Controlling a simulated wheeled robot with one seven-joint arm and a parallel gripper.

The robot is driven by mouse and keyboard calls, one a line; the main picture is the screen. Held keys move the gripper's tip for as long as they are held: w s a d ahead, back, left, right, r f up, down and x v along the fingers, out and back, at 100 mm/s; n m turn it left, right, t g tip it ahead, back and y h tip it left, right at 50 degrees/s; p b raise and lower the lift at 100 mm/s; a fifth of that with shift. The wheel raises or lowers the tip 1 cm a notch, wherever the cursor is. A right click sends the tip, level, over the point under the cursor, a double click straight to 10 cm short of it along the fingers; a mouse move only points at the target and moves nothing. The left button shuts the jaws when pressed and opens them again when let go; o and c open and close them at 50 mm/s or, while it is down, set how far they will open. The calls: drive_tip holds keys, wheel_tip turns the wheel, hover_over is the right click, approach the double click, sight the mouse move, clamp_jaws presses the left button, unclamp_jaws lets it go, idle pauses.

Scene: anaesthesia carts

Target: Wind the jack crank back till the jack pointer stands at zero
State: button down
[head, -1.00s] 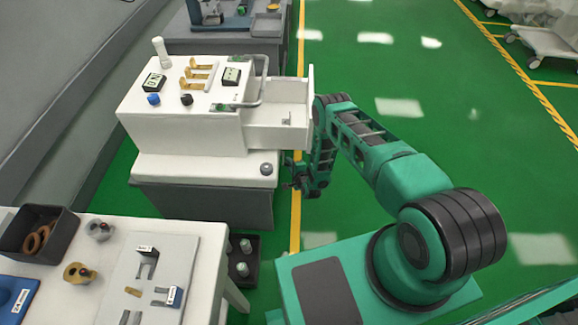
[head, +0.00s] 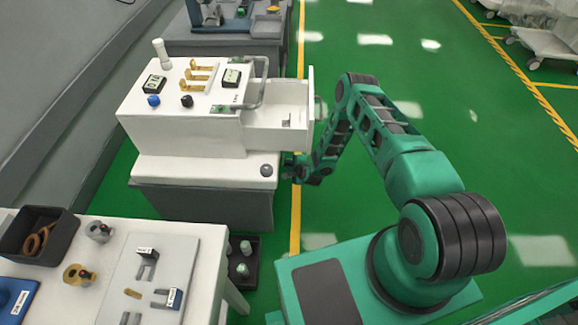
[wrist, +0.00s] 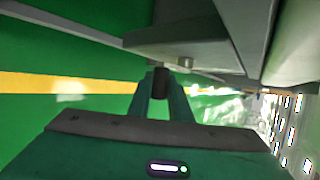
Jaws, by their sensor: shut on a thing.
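My gripper (head: 292,166) is low beside the right side of the white cart (head: 185,128), just below its open drawer. In the wrist view my gripper (wrist: 161,92) is shut on a short dark cylindrical grip (wrist: 161,80), which looks like the jack crank's handle. A small grey peg (wrist: 185,63) stands just beyond it, by a grey panel. The rest of the crank is hidden or cannot be made out. I cannot make out the jack pointer or its zero mark in either view.
The open drawer (head: 285,128) juts out above my gripper. A grey dome knob (head: 266,170) sits on the cart's lower ledge. A near table (head: 205,280) holds several parts, with a dark floor tray (head: 245,245) beside it.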

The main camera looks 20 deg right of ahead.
drive_tip(key=c, duration=1.6)
unclamp_jaws()
drive_tip(key=shift+w, duration=0.1)
drive_tip(key=v, duration=1)
drive_tip(key=shift+s+d+r, duration=0.1)
drive_tip(key=shift+s+r, duration=0.1)
drive_tip(key=shift+s, duration=0.1)
